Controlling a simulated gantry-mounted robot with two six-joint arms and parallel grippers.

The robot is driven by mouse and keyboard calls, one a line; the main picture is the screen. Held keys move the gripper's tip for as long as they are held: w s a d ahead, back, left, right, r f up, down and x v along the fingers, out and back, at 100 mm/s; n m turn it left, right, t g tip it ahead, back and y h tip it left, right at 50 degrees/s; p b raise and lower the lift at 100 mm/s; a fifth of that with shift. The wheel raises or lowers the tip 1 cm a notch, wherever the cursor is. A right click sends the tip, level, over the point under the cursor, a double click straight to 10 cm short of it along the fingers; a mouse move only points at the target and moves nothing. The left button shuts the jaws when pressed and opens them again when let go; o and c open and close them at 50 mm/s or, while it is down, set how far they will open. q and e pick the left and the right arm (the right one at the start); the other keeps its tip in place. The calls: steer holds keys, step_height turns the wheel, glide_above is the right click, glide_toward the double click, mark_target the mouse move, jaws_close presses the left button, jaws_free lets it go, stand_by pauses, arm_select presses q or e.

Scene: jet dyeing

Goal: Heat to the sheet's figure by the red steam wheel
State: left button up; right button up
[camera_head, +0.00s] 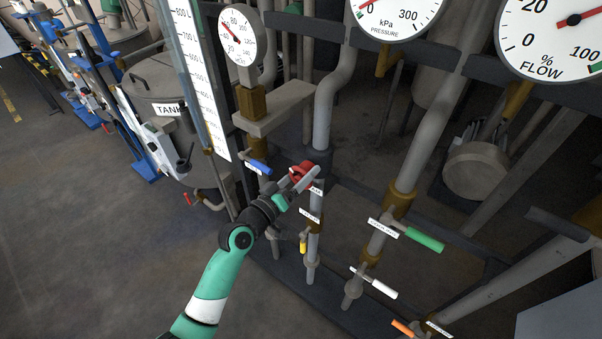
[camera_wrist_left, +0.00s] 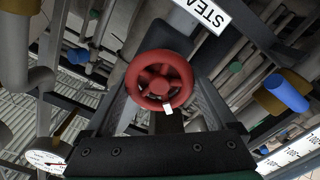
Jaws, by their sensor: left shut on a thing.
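The red steam wheel (camera_wrist_left: 158,80) is a small round handwheel with spokes, in the middle of the left wrist view. Part of a label reading "STEA" (camera_wrist_left: 205,12) shows just beyond it. In the head view the red wheel (camera_head: 301,173) is partly hidden by my left gripper (camera_head: 304,177). The left gripper is shut on the wheel, its fingers on either side of it. A round dial (camera_head: 242,35) with a red needle, marked up to 80 or more, stands above and left of the wheel. My right gripper is not in view. No sheet is seen.
A blue handle (camera_head: 260,167) sits close left of the wheel. A yellow handle (camera_head: 303,246), a green handle (camera_head: 424,239), a white handle (camera_head: 380,288) and an orange handle (camera_head: 403,328) are on pipes nearby. Pressure (camera_head: 395,12) and flow (camera_head: 556,38) dials are above. Open floor lies left.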

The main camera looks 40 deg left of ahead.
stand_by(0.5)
arm_select(q)
steer(key=o, duration=1)
steer(key=shift+o, duration=0.2)
steer(key=shift+s, duration=0.35)
steer(key=s+p, duration=0.2)
steer(key=s, duration=0.9)
steer(key=shift+a, duration=0.2)
